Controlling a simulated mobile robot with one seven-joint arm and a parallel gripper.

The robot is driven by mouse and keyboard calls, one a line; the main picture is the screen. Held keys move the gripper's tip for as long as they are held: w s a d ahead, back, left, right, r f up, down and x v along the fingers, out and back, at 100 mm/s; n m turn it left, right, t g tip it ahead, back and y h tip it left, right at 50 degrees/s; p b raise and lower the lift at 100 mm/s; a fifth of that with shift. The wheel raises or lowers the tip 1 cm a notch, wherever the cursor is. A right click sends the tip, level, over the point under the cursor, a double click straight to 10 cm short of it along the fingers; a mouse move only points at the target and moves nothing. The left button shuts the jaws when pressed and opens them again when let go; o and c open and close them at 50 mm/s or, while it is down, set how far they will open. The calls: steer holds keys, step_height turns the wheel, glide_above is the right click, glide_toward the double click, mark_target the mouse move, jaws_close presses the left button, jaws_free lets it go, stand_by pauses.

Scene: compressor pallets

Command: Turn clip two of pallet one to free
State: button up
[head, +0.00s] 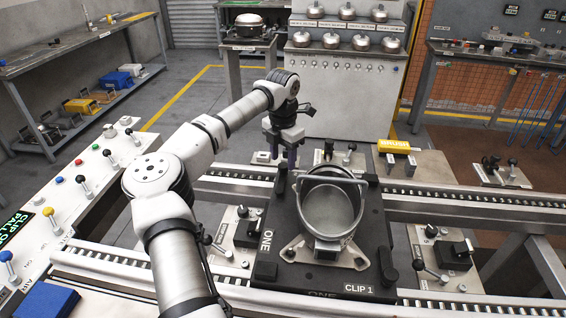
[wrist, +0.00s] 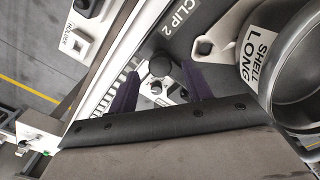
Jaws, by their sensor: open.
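Pallet one (head: 265,270) is a black plate marked ONE on the conveyor rails. An open metal shell (head: 330,210) with a raised handle stands on it, and its SHELL LONG label shows in the wrist view (wrist: 258,48). A CLIP 1 label (head: 358,288) is at the near right corner. In the wrist view, the CLIP 2 label (wrist: 180,15) is beside a dark round knob (wrist: 160,66), apparently clip two. My gripper (wrist: 163,84) is open, its dark purple fingers either side of the knob in the picture; contact cannot be told. In the head view my gripper (head: 284,158) is at the pallet's far left corner.
A control console (head: 100,170) with levers and a partly hidden display is at the left. Roller rails (head: 440,205) run across in front and behind. A cabinet (head: 345,80) with metal shells stands farther back.

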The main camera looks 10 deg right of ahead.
step_height(320, 180, up, 12)
steer(key=b, duration=0.1)
steer(key=shift+f, duration=0.15)
stand_by(0.3)
